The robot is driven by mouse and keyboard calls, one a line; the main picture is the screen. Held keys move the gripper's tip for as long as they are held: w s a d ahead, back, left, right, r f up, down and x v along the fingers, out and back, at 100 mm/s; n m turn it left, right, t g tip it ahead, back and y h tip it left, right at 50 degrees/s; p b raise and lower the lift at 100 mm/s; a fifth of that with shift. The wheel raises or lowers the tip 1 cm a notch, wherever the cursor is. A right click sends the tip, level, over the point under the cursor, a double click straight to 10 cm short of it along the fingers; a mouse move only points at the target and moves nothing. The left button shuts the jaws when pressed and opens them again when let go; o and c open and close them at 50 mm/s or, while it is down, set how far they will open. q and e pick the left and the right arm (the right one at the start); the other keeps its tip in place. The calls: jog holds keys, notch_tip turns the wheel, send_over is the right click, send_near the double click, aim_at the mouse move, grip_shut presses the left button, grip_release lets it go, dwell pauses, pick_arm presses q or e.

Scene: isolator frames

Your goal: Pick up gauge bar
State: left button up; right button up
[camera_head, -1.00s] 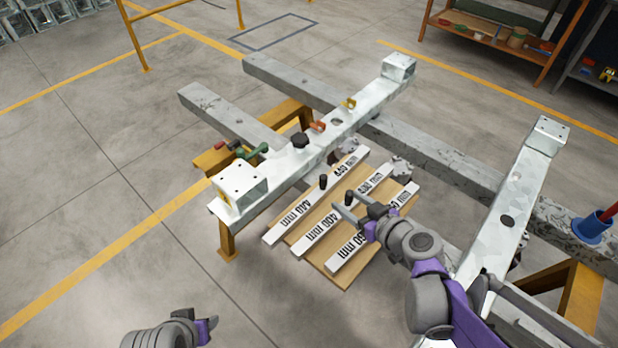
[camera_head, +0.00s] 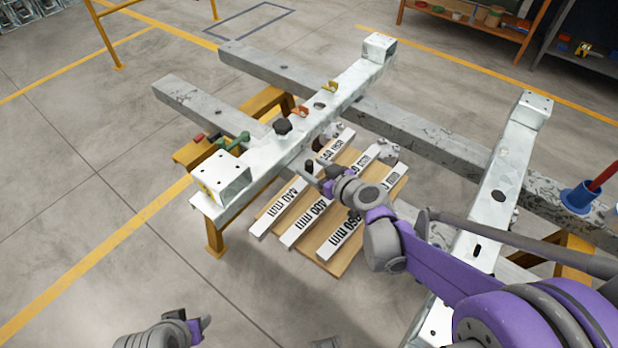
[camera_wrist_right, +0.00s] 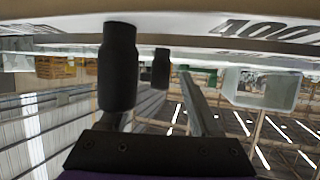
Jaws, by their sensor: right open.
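Three white gauge bars lie side by side on a wooden board (camera_head: 335,262): the 440 mm bar (camera_head: 262,224), the 400 mm bar (camera_head: 291,238) and the 360 mm bar (camera_head: 326,251). A black knob (camera_head: 309,166) stands on the 440 mm bar. My right gripper (camera_head: 320,179) is open over the middle of the bars and covers part of the 400 mm bar. In the right wrist view, a near black knob (camera_wrist_right: 118,68) overlaps one finger, and a farther knob (camera_wrist_right: 160,68) shows between the fingers. Contact cannot be told. My left gripper (camera_head: 201,325) is at the lower left, away from the bars; its jaw state is unclear.
A galvanized beam (camera_head: 345,92) with a black knob and small clamps runs behind the board. Another beam (camera_head: 508,165) stands at the right, with a blue holder (camera_head: 578,197) beyond it.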

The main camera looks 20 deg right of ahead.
jog(key=shift+w, duration=0.15)
grip_shut()
dwell(1.4)
